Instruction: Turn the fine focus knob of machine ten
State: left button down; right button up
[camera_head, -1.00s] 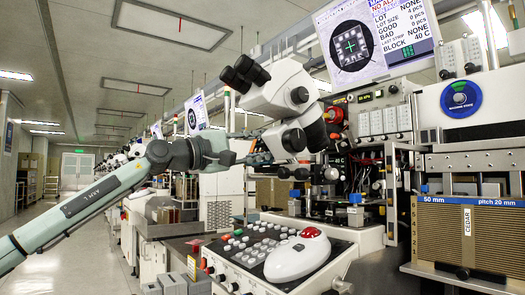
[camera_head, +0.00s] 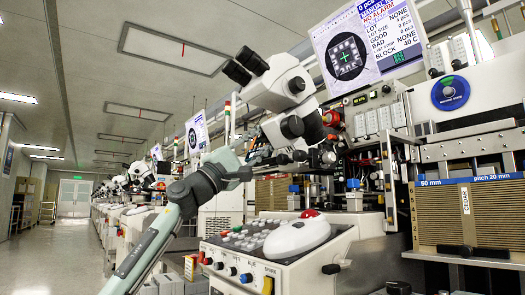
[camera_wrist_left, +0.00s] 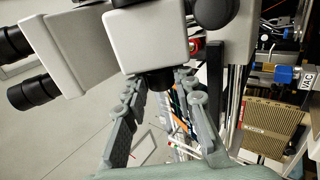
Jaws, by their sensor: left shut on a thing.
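The microscope (camera_head: 277,86) of the near machine is white with black eyepieces and stands in the middle of the head view. It fills the top of the left wrist view (camera_wrist_left: 145,35). My left gripper (camera_head: 262,152) is at the microscope's lower part. In the wrist view its two grey fingers (camera_wrist_left: 163,82) stand on either side of a black round part (camera_wrist_left: 160,78) under the white housing. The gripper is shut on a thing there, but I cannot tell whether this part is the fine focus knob. The contact is partly hidden. My right gripper is in neither view.
A control panel (camera_head: 252,250) with several buttons and a white mouse-like controller (camera_head: 297,236) sits below the microscope. A monitor (camera_head: 362,45) hangs above. A brown slotted magazine (camera_head: 470,215) stands at the right. The aisle floor (camera_head: 55,255) at the left is clear.

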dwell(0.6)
pick_arm(q)
jog(key=c, duration=1.2)
grip_release()
